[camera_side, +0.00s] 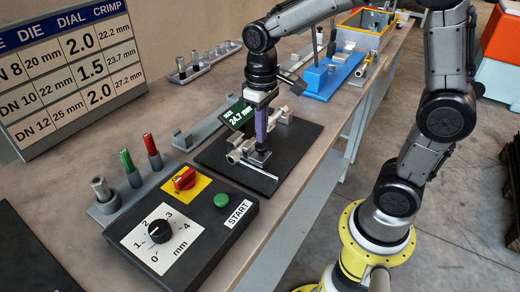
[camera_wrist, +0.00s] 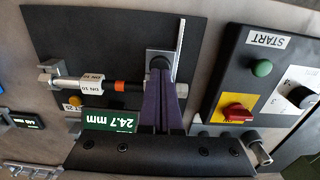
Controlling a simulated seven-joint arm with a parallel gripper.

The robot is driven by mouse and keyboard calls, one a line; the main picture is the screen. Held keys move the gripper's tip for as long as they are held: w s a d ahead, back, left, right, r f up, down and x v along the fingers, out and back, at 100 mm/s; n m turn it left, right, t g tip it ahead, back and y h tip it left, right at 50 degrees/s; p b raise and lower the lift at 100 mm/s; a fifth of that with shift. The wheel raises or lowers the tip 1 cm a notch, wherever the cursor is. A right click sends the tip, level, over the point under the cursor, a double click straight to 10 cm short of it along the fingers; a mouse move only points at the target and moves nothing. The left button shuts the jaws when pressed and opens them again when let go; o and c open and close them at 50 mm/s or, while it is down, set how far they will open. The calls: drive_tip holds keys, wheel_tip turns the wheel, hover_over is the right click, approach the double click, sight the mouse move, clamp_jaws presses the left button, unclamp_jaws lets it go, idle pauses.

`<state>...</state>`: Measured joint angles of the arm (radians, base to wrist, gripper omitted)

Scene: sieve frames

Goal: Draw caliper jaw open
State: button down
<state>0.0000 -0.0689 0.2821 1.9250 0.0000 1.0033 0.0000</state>
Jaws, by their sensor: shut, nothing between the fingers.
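The caliper, with its pale metal jaw and narrow scale strip (camera_wrist: 180,45), lies on a black mat (camera_side: 216,157). Its green display (camera_wrist: 108,121) reads 24.7 mm, upside down in the wrist view; it also shows in the side view (camera_side: 237,117). My gripper (camera_wrist: 162,75), with purple fingers, is shut and empty. It points down over the caliper, its tips beside a dark round part (camera_wrist: 160,63) at the jaw. I cannot tell whether they touch it. A hose piece tagged DN 10 (camera_wrist: 92,81), with an orange band, lies left of the fingers.
A control box (camera_side: 178,236) with dial, red switch and green START button stands nearby. A rack with red and green pegs (camera_side: 130,167) is at left. A die chart (camera_side: 68,75) stands behind. A blue fixture (camera_side: 330,76) is farther back.

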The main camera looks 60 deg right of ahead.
sight(263, 146)
drive_tip(key=shift+f, duration=0.1)
idle(0.3)
drive_tip(key=shift+s+f, duration=0.2)
drive_tip(key=shift+f, duration=1.35)
drive_tip(key=shift+s, duration=1.9)
wheel_tip(263, 146, up, 7)
drive_tip(key=shift+w+r, duration=0.2)
drive_tip(key=shift+w, duration=0.05)
idle(0.4)
